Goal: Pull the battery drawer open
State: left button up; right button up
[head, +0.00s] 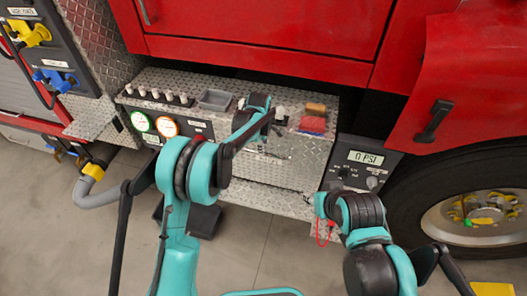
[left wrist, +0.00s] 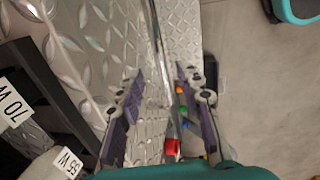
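The battery drawer seems to be in the diamond-plate bumper, where a plain plate front (head: 290,174) shows below the top deck; my left arm hides part of it. My left gripper (head: 264,143) is in front of this plate, small and partly hidden in the head view. In the left wrist view, my left gripper (left wrist: 160,75) is open, its two fingers apart on either side of a shiny metal bar or edge (left wrist: 158,42). I cannot tell whether the fingers touch it. My right gripper (head: 321,207) is low, beside the gauge panel; its fingers are unclear.
A 0 PSI gauge panel (head: 359,165) stands right of the bumper, near the wheel (head: 475,215). Round gauges (head: 153,124) are at the left. A grey tray (head: 214,100) and a red block (head: 312,125) sit on the deck. The floor (head: 245,250) in front is mostly free.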

pick_arm(q)
jog(key=f, duration=0.2)
jog(key=w+f+b, duration=0.1)
jog(key=f, duration=0.2)
jog(key=shift+d, duration=0.15)
jog(key=shift+c, duration=0.4)
grip_shut()
